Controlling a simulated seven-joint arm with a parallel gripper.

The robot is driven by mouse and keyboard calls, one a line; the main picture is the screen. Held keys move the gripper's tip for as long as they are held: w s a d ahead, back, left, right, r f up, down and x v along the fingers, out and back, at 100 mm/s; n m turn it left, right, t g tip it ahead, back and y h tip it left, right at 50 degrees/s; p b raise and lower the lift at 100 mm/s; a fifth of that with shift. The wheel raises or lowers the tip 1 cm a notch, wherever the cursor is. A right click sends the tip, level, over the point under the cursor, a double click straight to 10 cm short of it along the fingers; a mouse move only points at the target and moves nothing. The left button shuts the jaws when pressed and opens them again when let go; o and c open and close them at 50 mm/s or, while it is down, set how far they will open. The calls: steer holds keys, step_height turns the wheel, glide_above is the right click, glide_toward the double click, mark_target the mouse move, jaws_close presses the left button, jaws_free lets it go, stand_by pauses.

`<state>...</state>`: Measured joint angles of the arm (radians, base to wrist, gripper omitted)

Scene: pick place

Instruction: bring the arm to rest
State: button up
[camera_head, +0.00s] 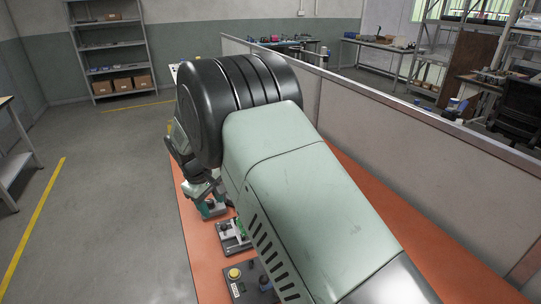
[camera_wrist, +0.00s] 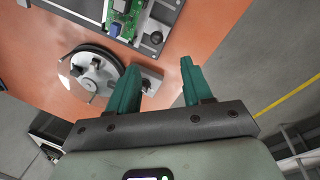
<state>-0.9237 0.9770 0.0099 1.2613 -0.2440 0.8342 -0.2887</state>
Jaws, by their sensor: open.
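My gripper (camera_wrist: 158,82) shows in the wrist view with two green fingers spread apart. It is open, with nothing between the fingertips. It hangs over the orange table (camera_wrist: 222,30) near its edge. In the head view my arm's large grey and pale green links cover the middle of the picture. The gripper is mostly hidden there, low behind the black joint, at the table's left side.
In the wrist view a round fixture (camera_wrist: 72,73) and a grey fixture with a green circuit board (camera_wrist: 122,17) are close to the fingers. In the head view a control box (camera_head: 236,274) with a yellow button sits on the table (camera_head: 203,257). A partition (camera_head: 420,150) runs along the right.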

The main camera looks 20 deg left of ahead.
steer(key=w+d+r+m, duration=0.4)
steer(key=d+r, duration=1)
steer(key=r, duration=0.2)
steer(key=s+d+r+m+t+y, duration=0.1)
steer(key=s+d+r+m, duration=0.25)
steer(key=d+r, duration=0.85)
steer(key=s+d+r+m+t, duration=0.1)
steer(key=s+d+m, duration=0.1)
steer(key=s+d, duration=0.3)
steer(key=s+d+r+m, duration=0.2)
steer(key=d, duration=0.6)
steer(key=s+d+f+m, duration=0.1)
steer(key=s+d+m, duration=0.1)
steer(key=s+d, duration=0.2)
steer(key=s+d+f+m+t, duration=0.1)
steer(key=s+d, duration=0.3)
steer(key=s, duration=0.5)
steer(key=shift+m+h, duration=0.3)
steer(key=shift+m, duration=0.15)
